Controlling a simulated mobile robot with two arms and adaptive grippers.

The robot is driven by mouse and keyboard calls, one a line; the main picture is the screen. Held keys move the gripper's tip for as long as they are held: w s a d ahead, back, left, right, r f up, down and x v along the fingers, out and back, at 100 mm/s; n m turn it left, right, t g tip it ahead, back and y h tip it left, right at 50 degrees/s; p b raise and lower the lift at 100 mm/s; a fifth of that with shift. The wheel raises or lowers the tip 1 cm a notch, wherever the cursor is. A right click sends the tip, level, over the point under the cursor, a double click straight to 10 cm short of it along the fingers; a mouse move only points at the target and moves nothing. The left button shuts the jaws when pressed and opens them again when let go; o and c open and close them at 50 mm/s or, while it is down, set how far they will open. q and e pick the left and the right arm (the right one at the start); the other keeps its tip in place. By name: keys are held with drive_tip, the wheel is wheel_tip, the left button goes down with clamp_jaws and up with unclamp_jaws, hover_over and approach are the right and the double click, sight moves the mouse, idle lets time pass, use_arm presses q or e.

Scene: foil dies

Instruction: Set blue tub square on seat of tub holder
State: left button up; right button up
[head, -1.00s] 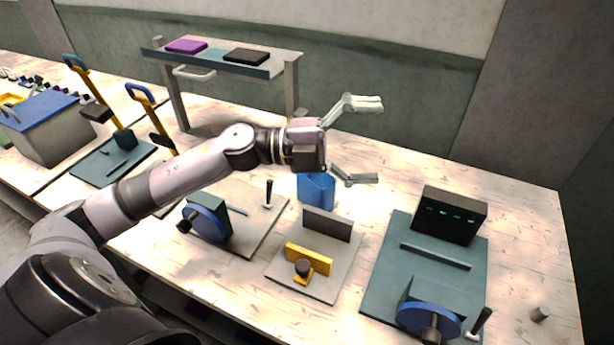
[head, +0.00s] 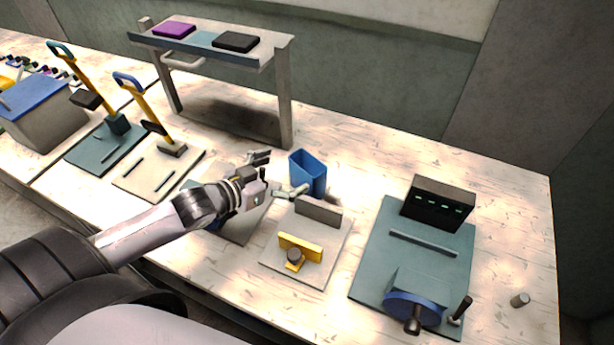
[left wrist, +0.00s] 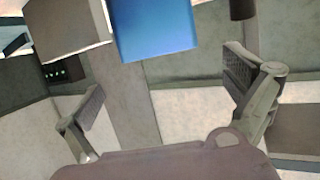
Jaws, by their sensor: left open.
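The blue tub (head: 307,175) stands upright and open-topped on the table behind a light grey plate. The tub also shows at the top of the left wrist view (left wrist: 153,28). The plate (head: 282,265), with a grey upright wall (head: 318,211) and a yellow clamp piece (head: 300,247), looks like the tub holder; its seat appears to be the bare strip between them. My left gripper (head: 279,173) is open and empty, just left of the tub, its fingers pointing toward it. In the left wrist view the spread fingers (left wrist: 168,86) have nothing between them. My right gripper is not seen.
A teal fixture (head: 365,270) with a black box and blue wheel stands at the right. A raised shelf (head: 275,48) with purple and black pads stands behind. Yellow-handled levers stand at the left. A small grey cylinder (head: 520,300) lies at right; table around it is clear.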

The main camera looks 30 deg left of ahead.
sight(300, 169)
use_arm(q)
drive_tip(key=shift+w+f, duration=0.15)
drive_tip(key=shift+f, duration=0.6)
drive_tip(key=shift+p+x, duration=0.6)
drive_tip(key=shift+x, duration=2.6)
drive_tip(key=shift+w+d+f, duration=0.1)
drive_tip(key=shift+w+d, duration=0.15)
drive_tip(key=shift+w, duration=0.15)
drive_tip(key=shift+s, duration=0.1)
drive_tip(key=shift+c, duration=0.4)
drive_tip(key=c, duration=1.1)
